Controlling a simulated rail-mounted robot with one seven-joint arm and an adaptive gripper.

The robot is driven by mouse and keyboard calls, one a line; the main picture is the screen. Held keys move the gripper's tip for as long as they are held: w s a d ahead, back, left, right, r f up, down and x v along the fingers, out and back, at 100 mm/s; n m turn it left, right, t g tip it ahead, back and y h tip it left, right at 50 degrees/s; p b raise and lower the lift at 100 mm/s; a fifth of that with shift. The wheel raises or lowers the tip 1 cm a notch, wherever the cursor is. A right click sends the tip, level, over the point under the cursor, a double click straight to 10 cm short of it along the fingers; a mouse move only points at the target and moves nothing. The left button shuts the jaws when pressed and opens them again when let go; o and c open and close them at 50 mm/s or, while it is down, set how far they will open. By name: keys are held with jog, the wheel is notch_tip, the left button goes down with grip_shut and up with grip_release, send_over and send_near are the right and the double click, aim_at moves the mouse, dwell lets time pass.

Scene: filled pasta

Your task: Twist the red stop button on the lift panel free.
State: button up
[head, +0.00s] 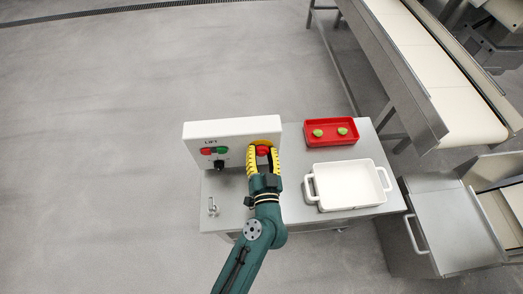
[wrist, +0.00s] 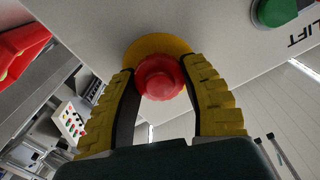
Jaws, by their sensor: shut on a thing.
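The white lift panel (head: 232,130) stands at the back left of the steel table and is marked LIFT. The red stop button (head: 263,150) is on the right part of its front; in the wrist view the red stop button (wrist: 160,76) shows its round head in front of a yellow disc (wrist: 158,47). My gripper (head: 263,152) reaches up to the panel with its yellow ribbed fingers on either side of the button. In the wrist view my gripper (wrist: 160,82) is shut on the button's head, one finger against each side. The panel behind the button is partly hidden.
A red light or button (head: 206,151), a green one (head: 221,150) and a black knob (head: 219,165) sit on the panel's left. A red tray (head: 332,142) with two green pieces and a white dish (head: 349,201) stand to the right on the table (head: 290,165).

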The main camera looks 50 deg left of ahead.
jog(key=m+p, duration=0.1)
jog(key=m, duration=0.3)
jog(key=shift+m, duration=1.5)
jog(key=o, duration=1.2)
jog(key=shift+w, duration=0.1)
jog(key=shift+d, duration=0.1)
jog(key=v, duration=1.2)
